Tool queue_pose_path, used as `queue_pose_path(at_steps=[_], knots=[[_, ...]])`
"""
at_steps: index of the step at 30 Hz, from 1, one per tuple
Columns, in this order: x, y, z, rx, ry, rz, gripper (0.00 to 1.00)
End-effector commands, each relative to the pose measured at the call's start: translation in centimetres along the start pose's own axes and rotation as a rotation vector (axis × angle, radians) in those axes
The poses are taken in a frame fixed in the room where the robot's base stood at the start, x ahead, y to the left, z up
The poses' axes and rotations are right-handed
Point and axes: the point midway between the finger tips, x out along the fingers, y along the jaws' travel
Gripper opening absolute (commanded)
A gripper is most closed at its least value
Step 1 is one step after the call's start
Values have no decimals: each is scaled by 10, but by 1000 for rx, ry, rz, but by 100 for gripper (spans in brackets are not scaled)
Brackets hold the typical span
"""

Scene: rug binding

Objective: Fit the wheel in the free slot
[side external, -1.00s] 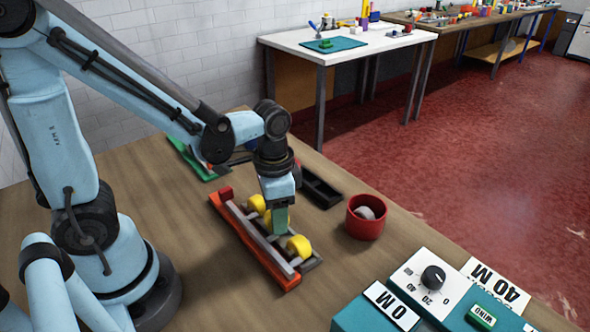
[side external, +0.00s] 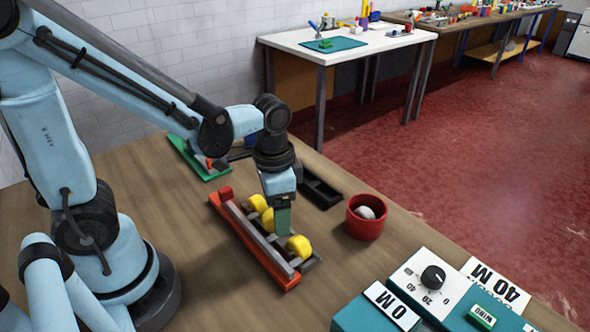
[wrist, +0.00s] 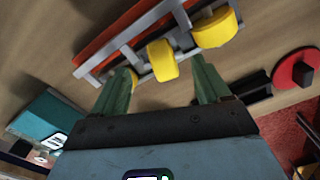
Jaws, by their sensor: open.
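The rack (side external: 240,232), with a red side and grey rails and dividers, lies on the wooden bench. Several yellow wheels sit in it: one near its front end (side external: 298,246) and others toward its back (side external: 257,203). My gripper (side external: 283,230) points down over the rack, between the front wheel and those behind. In the wrist view its green fingers (wrist: 162,88) are apart, with nothing held between them. A yellow wheel (wrist: 160,60) shows beyond the gap and another (wrist: 215,28) to its right. The left finger partly hides a further yellow piece. Finger contact with the rack is unclear.
A red cup (side external: 354,231) holding a whitish round piece (side external: 366,212) stands right of the rack. A black tray (side external: 320,189) lies behind, and a green tray (side external: 190,158) at the back left. A teal control box (side external: 362,318) is at the front right. Bare bench lies left of the rack.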

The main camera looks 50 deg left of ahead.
Motion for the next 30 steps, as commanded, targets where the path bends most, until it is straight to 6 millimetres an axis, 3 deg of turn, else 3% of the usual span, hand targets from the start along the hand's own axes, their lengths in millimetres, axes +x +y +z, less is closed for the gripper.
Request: queue_pose_path(at_steps=[21, 30], knots=[[-96, -2, 1, -1, -7, -2, 76], [-113, -2, 2, -12, 9, -7, 76]])
